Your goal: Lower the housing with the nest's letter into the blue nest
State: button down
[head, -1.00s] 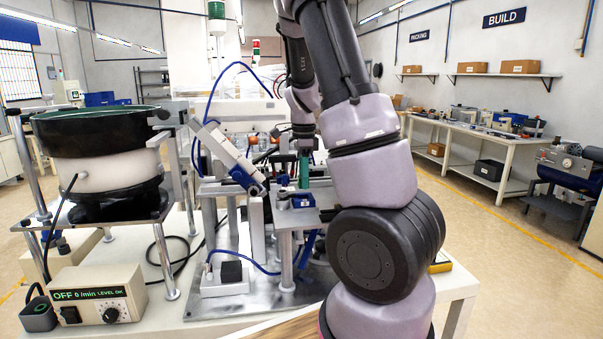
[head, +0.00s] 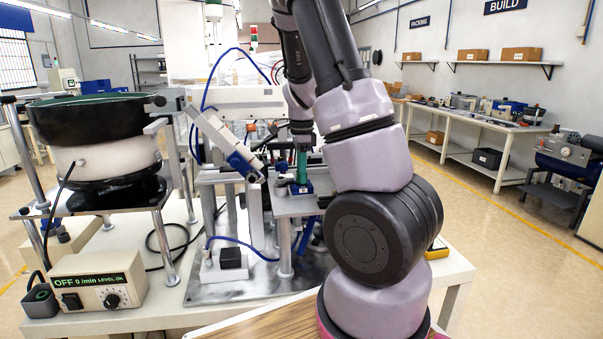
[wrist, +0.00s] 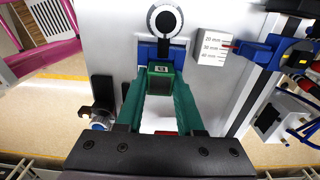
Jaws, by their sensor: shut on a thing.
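My gripper (wrist: 161,84) has green fingers and is shut on a small dark green housing (wrist: 161,70). The housing has a pale label with a mark too small to read. The blue nest (wrist: 147,52) lies right behind and around the housing in the wrist view. In the head view the green fingers of my gripper (head: 302,165) point down just over the blue nest (head: 307,188). The housing is hidden there. I cannot tell how deep the housing sits in the nest.
A round dial (wrist: 164,21) stands behind the nest, with a millimetre scale plate (wrist: 211,47) to its right. A blue clamp part (wrist: 255,52) is at the right. The bowl feeder (head: 90,125) and its control box (head: 98,285) stand to the left.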

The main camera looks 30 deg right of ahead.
jog(key=shift+f, duration=0.35)
jog(key=shift+c, duration=2.3)
grip_release()
notch_tip(320, 180, up, 11)
jog(key=shift+f, duration=0.1)
jog(key=s+a+r+n+t+y, duration=0.1)
jog(key=s+a+r+n+t, duration=0.2)
jog(key=s+a+r+n, duration=0.3)
jog(key=s+a+r+n+t+y, duration=0.1)
jog(key=s+a+r+n+t, duration=0.3)
jog(key=s+a+r+n, duration=0.3)
jog(key=shift+s+a+r+n, duration=0.2)
jog(key=shift+s+n, duration=1.9)
jog(key=shift+s, duration=1.2)
